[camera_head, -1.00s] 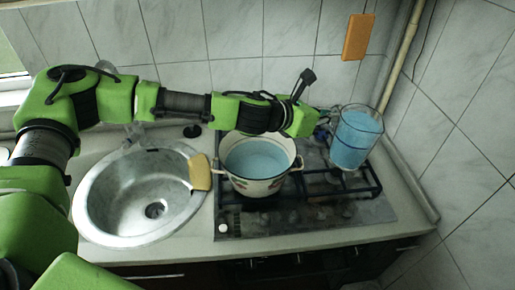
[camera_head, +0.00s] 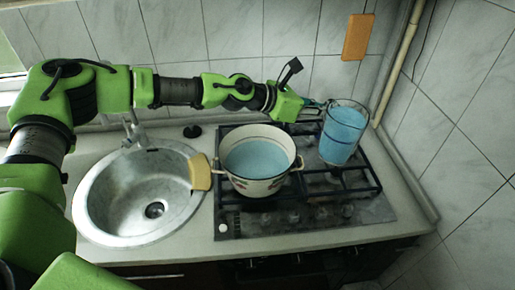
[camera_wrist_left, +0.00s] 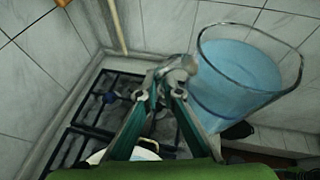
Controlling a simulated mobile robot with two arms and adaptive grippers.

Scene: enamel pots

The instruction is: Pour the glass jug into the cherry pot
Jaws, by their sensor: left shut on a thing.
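The glass jug (camera_head: 342,135) holds blue liquid and is slightly tilted, to the right of the pot and above the right side of the hob. My left gripper (camera_head: 319,105) is shut on the jug at its left side. In the left wrist view the gripper fingers (camera_wrist_left: 168,78) close beside the jug (camera_wrist_left: 240,85), whose blue contents show through the glass. The cherry pot (camera_head: 257,182) is a cream enamel pot with a dark rim and two side handles. It stands upright and open on the hob, with blue liquid inside. My right gripper is not in view.
The gas hob (camera_head: 330,212) has black grates, bare at the right. A round steel sink (camera_head: 110,215) lies left of the pot. A yellow pad (camera_head: 201,172) is at the pot's left handle. Tiled walls and a pipe (camera_head: 400,60) bound the right and back.

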